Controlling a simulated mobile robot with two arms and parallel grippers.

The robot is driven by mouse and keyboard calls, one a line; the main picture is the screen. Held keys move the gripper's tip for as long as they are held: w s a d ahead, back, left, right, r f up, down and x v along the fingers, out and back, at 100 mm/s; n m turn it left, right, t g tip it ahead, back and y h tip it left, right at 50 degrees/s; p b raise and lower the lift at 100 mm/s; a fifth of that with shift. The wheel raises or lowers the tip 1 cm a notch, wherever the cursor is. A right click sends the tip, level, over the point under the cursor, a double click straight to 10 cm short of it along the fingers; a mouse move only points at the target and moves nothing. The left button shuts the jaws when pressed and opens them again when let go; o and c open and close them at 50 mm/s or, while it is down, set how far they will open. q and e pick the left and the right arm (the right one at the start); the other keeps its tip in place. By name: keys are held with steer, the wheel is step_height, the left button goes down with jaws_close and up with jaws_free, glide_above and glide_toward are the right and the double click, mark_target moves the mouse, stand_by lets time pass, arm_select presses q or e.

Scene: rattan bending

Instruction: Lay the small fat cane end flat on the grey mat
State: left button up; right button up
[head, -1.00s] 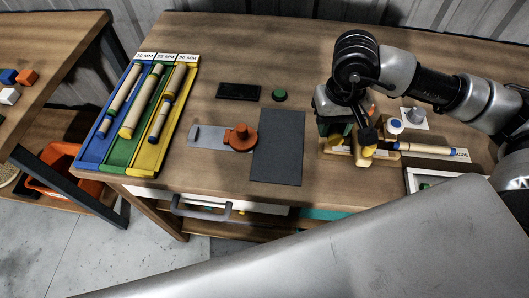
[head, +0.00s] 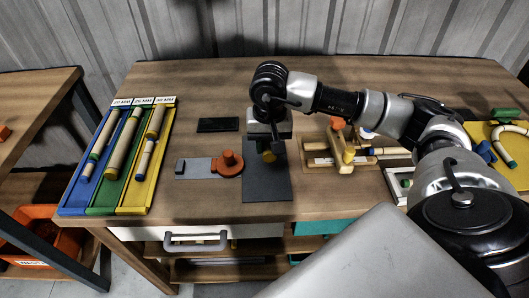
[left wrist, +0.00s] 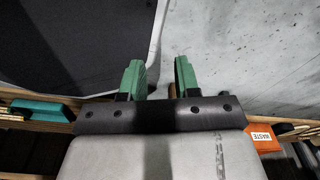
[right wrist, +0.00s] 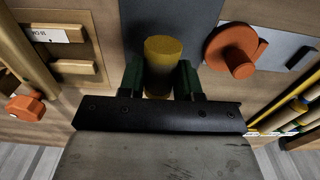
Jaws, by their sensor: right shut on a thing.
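The small fat cane end (right wrist: 163,62), with a yellow coating, is between the green fingers of my right gripper (right wrist: 162,82) in the right wrist view. My right gripper (head: 270,150) is shut on it over the upper part of the grey mat (head: 267,185) in the head view. Only a little of the yellow cane end (head: 268,156) shows below the gripper there. I cannot tell whether it touches the mat. My left gripper (left wrist: 160,78) is open and empty in the left wrist view, away from the mat.
An orange round clamp (head: 229,160) on a grey plate stands left of the mat. A wooden jig (head: 340,150) stands to its right. Blue, green and yellow trays (head: 137,195) of canes lie at the left. A black block (head: 218,125) lies behind.

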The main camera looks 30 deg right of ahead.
mark_target(265, 164)
steer(key=shift+w+a+f, duration=0.3)
steer(key=shift+w+f, duration=0.1)
step_height(265, 164, down, 4)
steer(key=shift+r+p, duration=0.1)
steer(key=shift+p, duration=0.3)
arm_select(q)
steer(key=shift+s+a+r, duration=0.4)
steer(key=shift+s+r, duration=0.05)
steer(key=shift+s, duration=0.15)
arm_select(e)
steer(key=shift+f+b, duration=0.2)
steer(key=shift+b, duration=0.1)
steer(key=o, duration=0.9)
arm_select(q)
steer(key=shift+w+f, duration=0.15)
